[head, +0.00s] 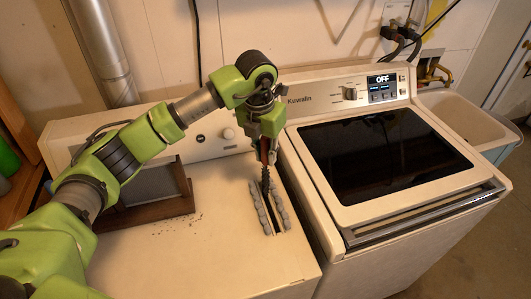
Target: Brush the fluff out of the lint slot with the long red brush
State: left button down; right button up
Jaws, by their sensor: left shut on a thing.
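My left gripper (267,138) is shut on the long red brush (264,153) and points down over the left machine's top. A little of the brush's red handle shows below the fingers, and its dark lower part reaches down to the lint slot (274,221). Grey fluff (281,207) lies in clumps along both long sides of the slot. How deep the brush tip sits in the slot is hard to tell. My right gripper is not in view.
A dark wooden frame or box (180,206) with a grey panel stands left of the slot, with crumbs (178,222) in front. A washer (342,217) with a dark glass lid stands right, with a sink (463,112) beyond. The left machine's front top is clear.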

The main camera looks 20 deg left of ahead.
aim_at(265, 169)
pick_arm(q)
jog(key=shift+f+b, duration=1.85)
jog(key=shift+f, duration=0.6)
jog(key=shift+f+b, duration=1.6)
jog(key=shift+f, duration=0.35)
jog(key=shift+f+b, duration=1.3)
jog(key=shift+f, duration=0.4)
